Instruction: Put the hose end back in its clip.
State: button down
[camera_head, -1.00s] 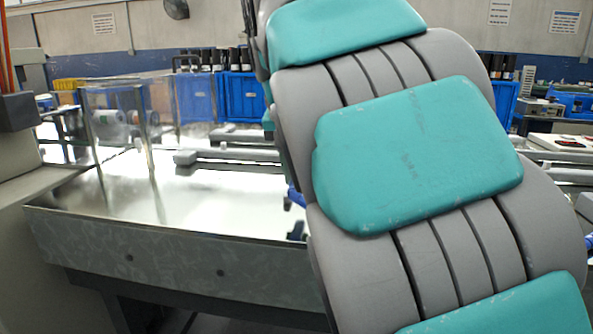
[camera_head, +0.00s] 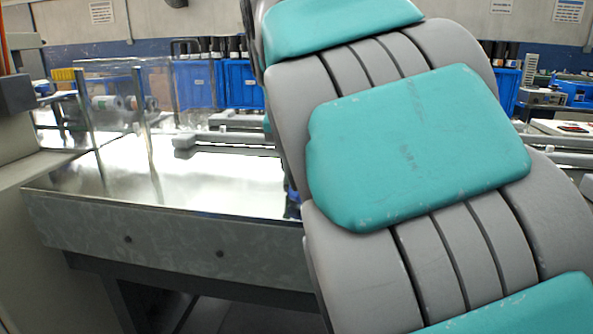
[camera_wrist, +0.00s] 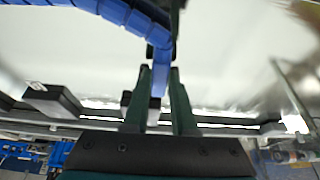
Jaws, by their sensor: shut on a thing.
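A blue segmented hose (camera_wrist: 118,13) comes in from the top of the wrist view and curves down to my gripper (camera_wrist: 158,72). The two dark green fingers are shut on the hose end (camera_wrist: 160,72), which is a straight blue piece between them. The hose end is held above a shiny metal surface. I cannot make out the clip in either view. In the head view my arm hides the gripper and nearly all of the hose.
A shiny metal table (camera_head: 215,187) with a raised front edge lies left of my arm. A clear guard (camera_head: 125,100) stands on its left part. Grey bars (camera_head: 225,140) run along its back. A dark grey block (camera_wrist: 52,98) sits near a rail. Blue bins (camera_head: 243,90) stand behind.

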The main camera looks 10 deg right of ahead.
jog(key=shift+f, duration=0.35)
jog(key=c, duration=0.6)
grip_release()
jog(key=shift+c, duration=0.2)
jog(key=d+v, duration=0.1)
jog(key=v, duration=0.6)
jog(key=shift+a+r, duration=0.35)
jog(key=shift+a, duration=0.2)
jog(key=shift+s, duration=0.15)
